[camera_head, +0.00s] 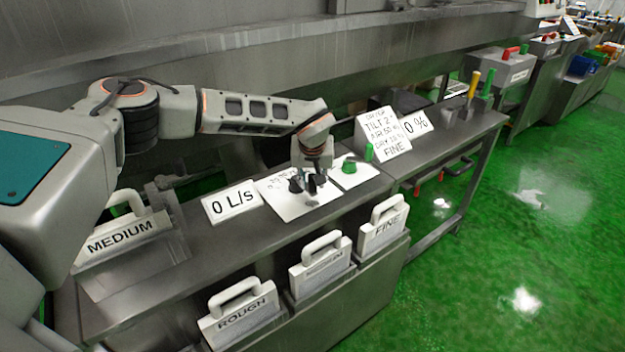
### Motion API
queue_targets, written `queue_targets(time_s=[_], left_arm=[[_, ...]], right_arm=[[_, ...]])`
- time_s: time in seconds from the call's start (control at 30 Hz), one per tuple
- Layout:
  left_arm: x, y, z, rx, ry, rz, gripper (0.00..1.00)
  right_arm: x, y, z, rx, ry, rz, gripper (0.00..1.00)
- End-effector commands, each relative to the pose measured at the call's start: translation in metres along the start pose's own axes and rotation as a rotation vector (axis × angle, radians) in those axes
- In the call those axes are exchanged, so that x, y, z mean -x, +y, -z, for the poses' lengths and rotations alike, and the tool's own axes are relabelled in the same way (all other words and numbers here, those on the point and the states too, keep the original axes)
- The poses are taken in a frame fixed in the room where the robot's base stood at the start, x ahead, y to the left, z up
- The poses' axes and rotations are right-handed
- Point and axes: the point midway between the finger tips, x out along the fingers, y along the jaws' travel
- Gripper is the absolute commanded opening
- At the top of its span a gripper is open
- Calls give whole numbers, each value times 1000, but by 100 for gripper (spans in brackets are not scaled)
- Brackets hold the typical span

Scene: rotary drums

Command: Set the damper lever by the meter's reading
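A white display (232,202) on the near counter reads "0 L/s". Another display (416,124) at the right reads "0 %". Beside the first lies a white plate (283,206) with small print that I cannot read clearly. My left gripper (308,184) points down over this plate, its dark fingertips low above it. A lever there would be largely hidden by the gripper, and I cannot tell whether the fingers touch or hold one. My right gripper is not in view.
A sign (383,133) includes "TILT 2" and "FINE". Handled plates ROUGH (243,318), a middle one (322,267) and FINE (384,229) line the counter front. A MEDIUM plate (122,237) is at left. Yellow (473,86) and green (487,84) handles stand farther right.

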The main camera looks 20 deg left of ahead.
Motion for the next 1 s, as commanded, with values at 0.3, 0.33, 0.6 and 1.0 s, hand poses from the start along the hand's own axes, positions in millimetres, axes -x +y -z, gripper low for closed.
queue_targets(time_s=[0.3,0.33,0.6,1.0], left_arm=[[0,0,0,2,-1,1,35],[1,0,0,2,-1,1,35],[31,0,2,2,2,-2,35],[105,0,1,1,2,0,35]], right_arm=[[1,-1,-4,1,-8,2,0],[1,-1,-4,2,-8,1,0],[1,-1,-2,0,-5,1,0],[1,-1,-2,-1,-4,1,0]])
